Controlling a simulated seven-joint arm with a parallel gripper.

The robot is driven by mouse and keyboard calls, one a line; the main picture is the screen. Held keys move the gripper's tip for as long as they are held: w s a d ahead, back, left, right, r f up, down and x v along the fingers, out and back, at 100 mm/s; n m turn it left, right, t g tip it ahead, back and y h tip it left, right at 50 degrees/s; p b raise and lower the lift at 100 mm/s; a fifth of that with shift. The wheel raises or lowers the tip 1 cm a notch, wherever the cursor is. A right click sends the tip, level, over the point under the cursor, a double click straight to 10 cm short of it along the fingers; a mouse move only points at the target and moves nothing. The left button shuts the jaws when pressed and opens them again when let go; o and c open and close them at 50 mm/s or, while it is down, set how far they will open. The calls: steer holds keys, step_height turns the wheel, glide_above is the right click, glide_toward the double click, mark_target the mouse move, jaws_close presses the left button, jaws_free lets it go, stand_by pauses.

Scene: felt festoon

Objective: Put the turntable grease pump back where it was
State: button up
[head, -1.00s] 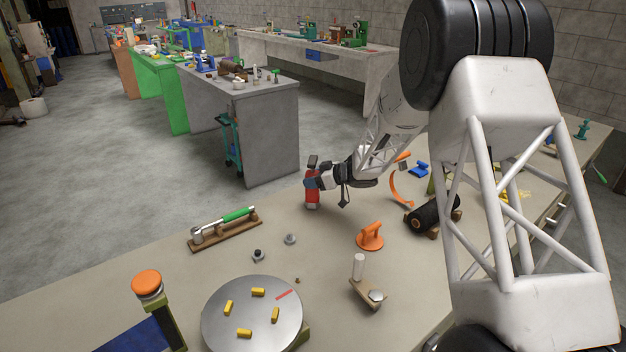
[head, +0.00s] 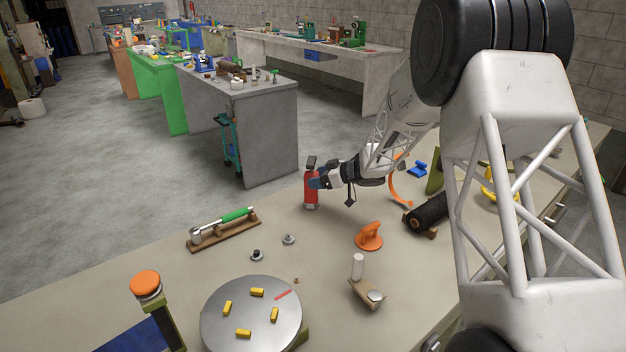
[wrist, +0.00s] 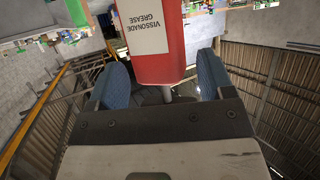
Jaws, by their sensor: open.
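The turntable grease pump is a red bottle (head: 311,190) that appears to stand upright near the far edge of the beige bench. In the wrist view the red bottle (wrist: 160,55), with a white grease label, lies just ahead of and partly between the blue finger pads. My gripper (head: 319,179) is open at the bottle's upper right side in the head view. The wrist view shows my gripper (wrist: 162,88) with its fingers apart on either side of the narrow part below the red body. I cannot tell whether a pad touches it.
A round metal turntable (head: 250,318) with yellow blocks is at the front. An orange suction-cup-like tool (head: 369,237), a black roll (head: 428,214) and a green-handled tool on a wooden rack (head: 224,229) lie around.

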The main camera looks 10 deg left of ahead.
steer(key=v, duration=0.9)
steer(key=shift+r, duration=0.1)
stand_by(0.6)
steer(key=s+d+r+m+t+h, duration=0.1)
steer(key=d+r+m+t+h, duration=0.3)
steer(key=r, duration=0.5)
steer(key=s+d+r+m+t+h, duration=0.25)
steer(key=s+d+r+h, duration=0.2)
steer(key=s+d, duration=0.3)
steer(key=s+d+r+m+t+h, duration=0.2)
steer(key=s+d+r+m+h, duration=0.25)
steer(key=s+d, duration=0.3)
steer(key=s+f+m+g, duration=0.1)
steer(key=s+g, duration=0.2)
steer(key=s, duration=1)
steer(key=s+d+f+m+g, duration=0.1)
steer(key=s+f+g, duration=0.1)
steer(key=s, duration=1.1)
steer(key=s+f+m+g, duration=0.2)
steer(key=s+g, duration=0.2)
steer(key=s, duration=0.9)
steer(key=shift+d, duration=0.3)
